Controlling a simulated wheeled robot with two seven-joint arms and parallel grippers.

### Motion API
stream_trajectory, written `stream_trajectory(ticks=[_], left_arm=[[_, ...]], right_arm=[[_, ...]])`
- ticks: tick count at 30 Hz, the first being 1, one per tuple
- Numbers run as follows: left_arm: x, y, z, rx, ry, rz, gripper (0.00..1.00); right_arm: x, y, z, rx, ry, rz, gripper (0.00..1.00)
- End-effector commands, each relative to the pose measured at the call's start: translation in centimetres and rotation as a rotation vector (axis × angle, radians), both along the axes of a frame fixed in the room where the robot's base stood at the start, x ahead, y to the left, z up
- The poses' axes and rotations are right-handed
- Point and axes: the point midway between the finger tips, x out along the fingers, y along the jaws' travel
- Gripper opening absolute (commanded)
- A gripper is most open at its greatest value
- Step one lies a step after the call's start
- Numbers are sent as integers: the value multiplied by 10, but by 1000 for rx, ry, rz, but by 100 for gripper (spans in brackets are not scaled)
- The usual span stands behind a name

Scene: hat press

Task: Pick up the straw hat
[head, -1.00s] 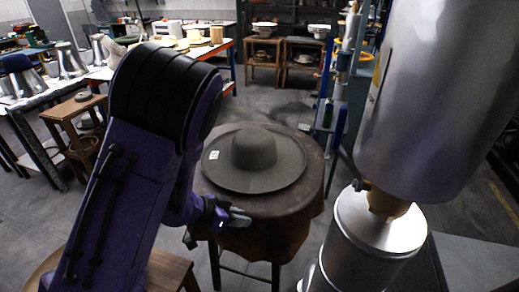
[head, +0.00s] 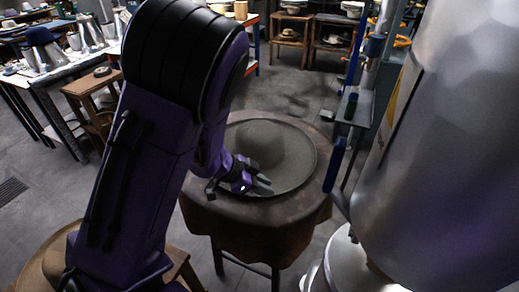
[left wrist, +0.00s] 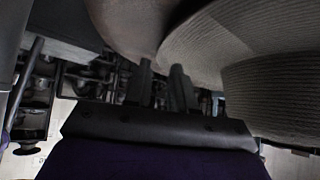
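The straw hat (head: 285,148) is dark grey-brown with a wide round brim. It lies brim down on a round table with a brown cover (head: 315,205). My left arm hides the hat's left side in the head view. My left gripper (head: 266,186) is at the brim's near edge, with its two fingers slightly apart. In the left wrist view the ribbed brim of the hat (left wrist: 215,40) fills the upper right, close to the fingertips (left wrist: 162,72). I cannot tell whether the brim edge lies between the fingers. My right gripper is not in view.
A large metal cylinder (head: 450,150) stands close on the right. A blue-and-grey stand (head: 350,110) is just behind the table's right side. A wooden stool (head: 95,90) and a bench with metal pots (head: 50,80) are at the left. Grey floor is open behind the table.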

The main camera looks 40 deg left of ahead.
Motion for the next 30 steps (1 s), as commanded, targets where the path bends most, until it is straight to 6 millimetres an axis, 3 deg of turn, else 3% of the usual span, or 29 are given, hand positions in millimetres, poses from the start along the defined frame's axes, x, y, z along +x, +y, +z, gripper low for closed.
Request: stream_trajectory(ticks=[5, 12, 13, 15, 30], left_arm=[[12, -12, -23, 0, 2, 1, 24], [14, -13, -25, 1, 1, 6, 24], [14, -13, -25, 1, 1, 6, 21], [14, -13, -25, 1, 1, 6, 0], [14, -13, -20, 2, 4, 3, 0]], right_arm=[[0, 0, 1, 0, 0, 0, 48], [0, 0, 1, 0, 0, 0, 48], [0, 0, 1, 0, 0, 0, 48], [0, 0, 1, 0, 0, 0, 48], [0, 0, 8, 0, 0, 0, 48]])
